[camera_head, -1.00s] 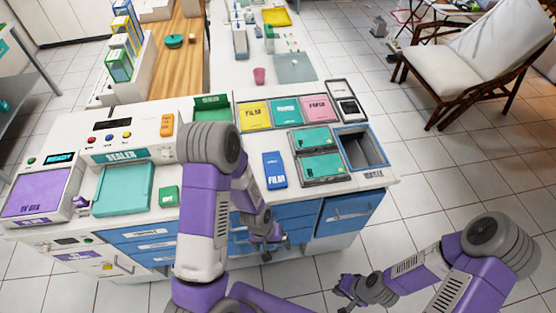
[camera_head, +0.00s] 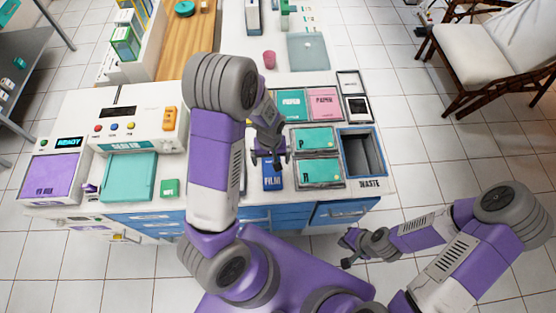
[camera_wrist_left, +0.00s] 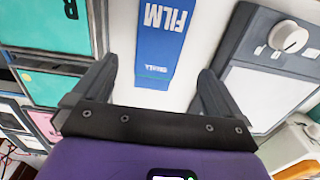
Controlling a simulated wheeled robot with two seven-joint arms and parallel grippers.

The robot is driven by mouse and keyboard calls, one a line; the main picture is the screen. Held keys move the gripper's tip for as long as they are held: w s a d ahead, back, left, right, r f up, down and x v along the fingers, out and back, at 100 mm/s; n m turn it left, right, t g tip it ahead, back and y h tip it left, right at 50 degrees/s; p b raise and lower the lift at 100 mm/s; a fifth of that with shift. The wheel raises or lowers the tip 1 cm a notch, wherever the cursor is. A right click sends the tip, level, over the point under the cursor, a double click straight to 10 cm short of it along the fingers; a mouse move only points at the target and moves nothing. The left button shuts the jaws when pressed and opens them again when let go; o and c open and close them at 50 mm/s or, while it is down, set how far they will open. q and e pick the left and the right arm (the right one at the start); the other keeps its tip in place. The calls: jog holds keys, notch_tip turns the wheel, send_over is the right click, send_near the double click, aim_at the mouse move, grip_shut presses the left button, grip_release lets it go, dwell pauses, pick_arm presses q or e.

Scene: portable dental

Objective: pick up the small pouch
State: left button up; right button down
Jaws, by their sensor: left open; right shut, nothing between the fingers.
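In the left wrist view the blue pouch (camera_wrist_left: 158,45) lies between and beyond the fingertips, with smaller lettering under FILM. My left gripper (camera_head: 271,159) is open above the pouch and hides part of it. In the left wrist view its fingers (camera_wrist_left: 156,75) stand apart on either side of the pouch, with nothing held. My right gripper (camera_head: 347,251) is shut and empty, low in front of the counter at the right.
Green packs (camera_head: 316,139) lie in dark-framed trays right of the pouch, beside an open waste bin (camera_head: 362,133). A sealer (camera_head: 135,128) stands to the left, with a small green box (camera_head: 169,188) near it.

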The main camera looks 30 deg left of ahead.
aim_at(272, 171)
pick_arm(q)
jog(key=f, duration=0.6)
jog(key=shift+s+d+f, duration=0.25)
jog(key=shift+s+f, duration=0.05)
jog(key=shift+f, duration=0.1)
jog(key=shift+c, duration=0.3)
jog(key=c, duration=1)
jog(key=shift+r, duration=0.1)
jog(key=shift+c, duration=0.2)
